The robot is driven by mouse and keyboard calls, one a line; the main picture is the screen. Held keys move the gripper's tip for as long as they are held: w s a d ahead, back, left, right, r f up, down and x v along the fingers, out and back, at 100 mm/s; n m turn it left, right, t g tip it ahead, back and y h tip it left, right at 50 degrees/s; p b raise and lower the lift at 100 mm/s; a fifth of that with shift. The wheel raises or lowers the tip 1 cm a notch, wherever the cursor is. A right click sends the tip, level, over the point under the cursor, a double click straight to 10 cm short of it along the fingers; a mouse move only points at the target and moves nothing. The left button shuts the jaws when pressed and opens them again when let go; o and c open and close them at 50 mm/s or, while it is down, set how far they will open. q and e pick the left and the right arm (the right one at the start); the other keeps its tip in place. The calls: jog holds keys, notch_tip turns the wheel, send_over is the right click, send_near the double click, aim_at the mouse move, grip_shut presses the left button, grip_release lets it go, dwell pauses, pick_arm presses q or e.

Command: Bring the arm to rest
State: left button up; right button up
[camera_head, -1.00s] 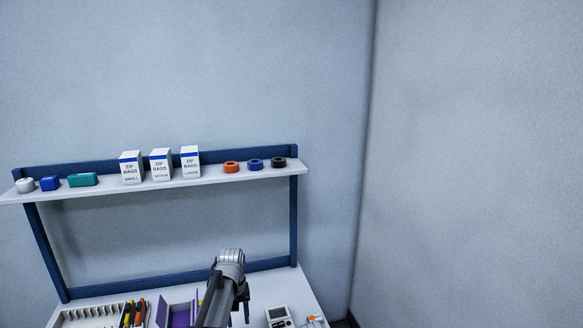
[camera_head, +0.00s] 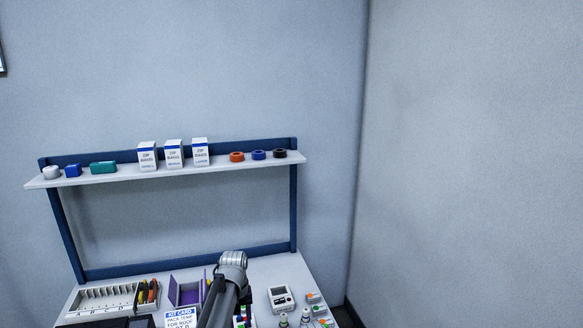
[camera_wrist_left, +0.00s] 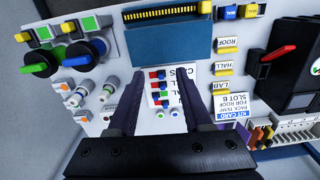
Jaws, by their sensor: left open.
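My left arm (camera_head: 228,284) rises from the bottom edge of the head view, in front of the bench, with its grey joint uppermost. Its gripper cannot be made out there. In the left wrist view my left gripper (camera_wrist_left: 160,76) is open, its two dark fingers apart over the bench top. Between and beyond the fingers lies a white card with small red, blue and green pieces (camera_wrist_left: 160,88). They look apart from the fingers, with nothing gripped. My right gripper is in neither view.
Above is a shelf (camera_head: 215,166) with zip bag boxes and tape rolls.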

pick_arm(q)
jog(key=s+d+f+m+y+b, duration=0.1)
jog(key=s+d+f+m+b, duration=0.3)
jog(key=s, duration=0.8)
jog(key=s+d+f+m+b, duration=0.2)
jog(key=s+d+f+b, duration=0.35)
jog(key=s, duration=0.55)
notch_tip(320, 180, up, 17)
jog(key=p, duration=1.7)
jog(key=shift+s+m, duration=0.15)
jog(key=shift+m, duration=0.15)
